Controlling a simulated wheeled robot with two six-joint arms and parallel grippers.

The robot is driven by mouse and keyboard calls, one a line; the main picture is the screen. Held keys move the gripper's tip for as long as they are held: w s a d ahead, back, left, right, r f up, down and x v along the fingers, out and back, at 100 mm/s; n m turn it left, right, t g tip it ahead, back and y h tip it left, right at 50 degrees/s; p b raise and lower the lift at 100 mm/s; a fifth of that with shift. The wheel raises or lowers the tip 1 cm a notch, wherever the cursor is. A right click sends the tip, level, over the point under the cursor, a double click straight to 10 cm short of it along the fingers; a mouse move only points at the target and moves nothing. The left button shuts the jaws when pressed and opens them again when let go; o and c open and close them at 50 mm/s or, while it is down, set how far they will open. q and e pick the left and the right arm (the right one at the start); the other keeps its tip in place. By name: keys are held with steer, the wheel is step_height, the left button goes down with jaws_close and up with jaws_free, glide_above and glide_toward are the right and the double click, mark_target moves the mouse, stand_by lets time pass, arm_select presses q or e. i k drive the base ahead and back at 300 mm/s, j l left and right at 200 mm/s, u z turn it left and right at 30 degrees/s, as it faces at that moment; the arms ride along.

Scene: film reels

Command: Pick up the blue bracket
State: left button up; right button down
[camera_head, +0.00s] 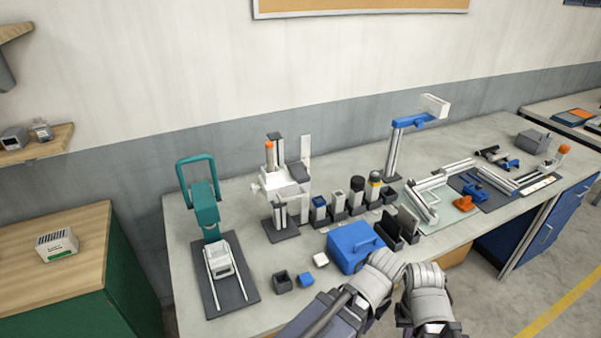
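A small blue bracket-like piece (474,190) lies on a dark mat (492,201) on the right part of the workbench, beside an orange piece (463,203). Its exact shape is too small to make out. My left gripper (385,265) and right gripper (426,274) are side by side at the bench's front edge, just right of a blue case (352,245). Both are well to the left of the blue piece and apart from it. Their fingers cannot be made out, so I cannot tell whether they are open or shut.
Holders and small boxes (338,205) stand mid-bench, with a dark tray (403,224) close behind my grippers. A blue-armed lamp (407,122) rises behind. A teal press (202,195) stands at the left. Bare bench shows at the back right.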

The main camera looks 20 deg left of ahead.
mark_target(479, 197)
steer(key=i+l+u, duration=0.1)
steer(key=i+l, duration=0.35)
steer(key=i+l+u, duration=0.1)
steer(key=i+l, duration=0.75)
steer(key=i+l+u, duration=0.15)
steer(key=i+l, duration=0.3)
steer(key=l, duration=0.15)
steer(key=i+l+u, duration=0.1)
steer(key=i+l, duration=0.3)
steer(key=l, duration=0.15)
